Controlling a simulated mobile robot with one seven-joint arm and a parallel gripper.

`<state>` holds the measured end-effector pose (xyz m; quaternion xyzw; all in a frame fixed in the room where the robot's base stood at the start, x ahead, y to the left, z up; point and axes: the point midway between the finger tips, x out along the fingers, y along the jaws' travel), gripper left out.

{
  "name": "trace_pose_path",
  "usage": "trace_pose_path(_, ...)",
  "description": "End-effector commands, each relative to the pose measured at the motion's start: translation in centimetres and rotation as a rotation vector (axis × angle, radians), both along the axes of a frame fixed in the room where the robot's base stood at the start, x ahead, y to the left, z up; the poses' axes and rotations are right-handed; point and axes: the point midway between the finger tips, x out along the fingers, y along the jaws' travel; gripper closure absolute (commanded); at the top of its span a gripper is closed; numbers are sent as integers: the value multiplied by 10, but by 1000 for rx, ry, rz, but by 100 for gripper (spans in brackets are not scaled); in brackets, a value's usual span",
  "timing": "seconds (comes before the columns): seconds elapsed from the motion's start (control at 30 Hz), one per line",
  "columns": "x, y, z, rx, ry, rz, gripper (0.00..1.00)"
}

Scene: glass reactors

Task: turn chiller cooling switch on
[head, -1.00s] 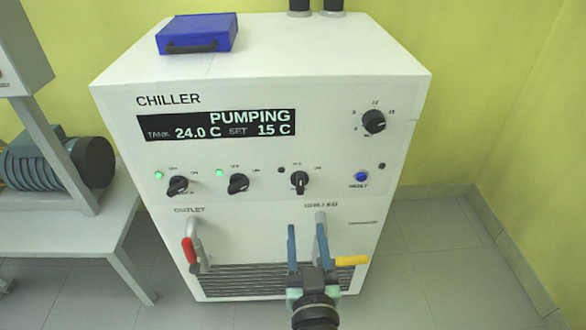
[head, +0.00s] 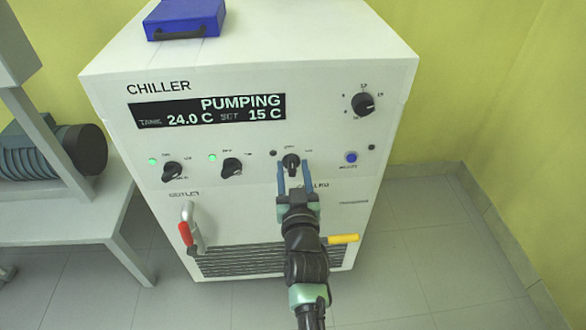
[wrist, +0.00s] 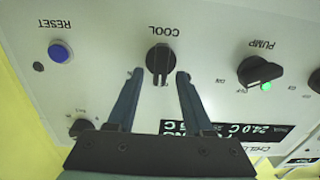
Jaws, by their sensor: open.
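The chiller (head: 340,200) is a white cabinet whose display reads PUMPING, tank 24.0 C, set 15 C. Its black cooling switch (head: 291,163) is the rightmost of three knobs in a row; in the wrist view it is labelled COOL (wrist: 160,62), upside down. Its handle looks roughly upright, and no lit lamp shows beside it. My gripper (head: 294,168) is open in front of this switch. In the wrist view, the fingertips of my gripper (wrist: 159,74) lie on either side of the knob with gaps; whether they reach its depth is unclear.
The pump knob (head: 231,168) and another knob (head: 172,172) to the left have green lamps lit. A blue reset button (head: 351,158) and a dial (head: 363,104) are to the right. Below are a red-handled valve (head: 186,232) and a yellow handle (head: 343,239).

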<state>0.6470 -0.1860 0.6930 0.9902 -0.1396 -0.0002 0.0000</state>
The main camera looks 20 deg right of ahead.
Motion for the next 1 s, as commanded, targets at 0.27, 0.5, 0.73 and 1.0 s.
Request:
trace_pose_path(0.27,1,0,0,0,0,0,49)
trace_pose_path(0.5,1,0,0,0,0,0,90)
trace_pose_path(0.73,1,0,0,0,0,0,100)
trace_pose_path(1.0,1,0,0,24,-7,0,100)
